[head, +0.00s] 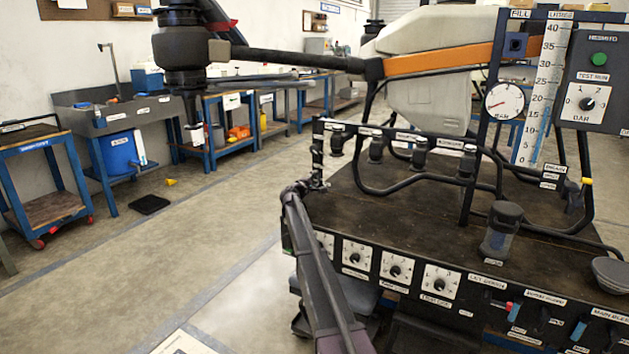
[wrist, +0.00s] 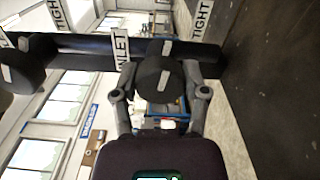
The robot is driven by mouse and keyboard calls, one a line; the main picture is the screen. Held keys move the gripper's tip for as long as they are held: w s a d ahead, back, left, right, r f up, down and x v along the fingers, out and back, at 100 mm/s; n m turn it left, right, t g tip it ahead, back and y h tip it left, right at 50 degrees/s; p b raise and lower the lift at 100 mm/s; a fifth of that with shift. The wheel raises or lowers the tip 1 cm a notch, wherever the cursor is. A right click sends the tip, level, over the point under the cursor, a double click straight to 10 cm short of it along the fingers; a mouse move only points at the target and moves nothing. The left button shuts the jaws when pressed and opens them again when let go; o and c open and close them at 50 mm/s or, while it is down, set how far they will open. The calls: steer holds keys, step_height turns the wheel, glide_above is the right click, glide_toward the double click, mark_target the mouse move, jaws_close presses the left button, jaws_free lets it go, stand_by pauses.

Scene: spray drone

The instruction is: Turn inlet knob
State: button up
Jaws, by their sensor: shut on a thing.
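The inlet knob (wrist: 155,82) is a round dark knob with a pale stripe, in the middle of the wrist view beside a white INLET label (wrist: 121,50). My gripper (wrist: 160,94) has one finger on each side of it and is shut on it. The stripe runs nearly upright in this view, slightly tilted. In the head view, my gripper (head: 312,186) is at the left end of the dark bench, by the upright pipe post. The knob cannot be made out clearly there.
Another dark striped knob (wrist: 28,66) sits left of the held one in the wrist view. The bench (head: 400,200) carries pipes, valves, a gauge (head: 504,101) and front dials (head: 397,268). A drone arm hangs above. The floor (head: 200,240) to the left is mostly clear.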

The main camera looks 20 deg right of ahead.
steer(key=shift+d+m, duration=0.15)
steer(key=shift+m, duration=1.85)
steer(key=o, duration=1.1)
steer(key=shift+o, duration=0.2)
steer(key=v, duration=1.2)
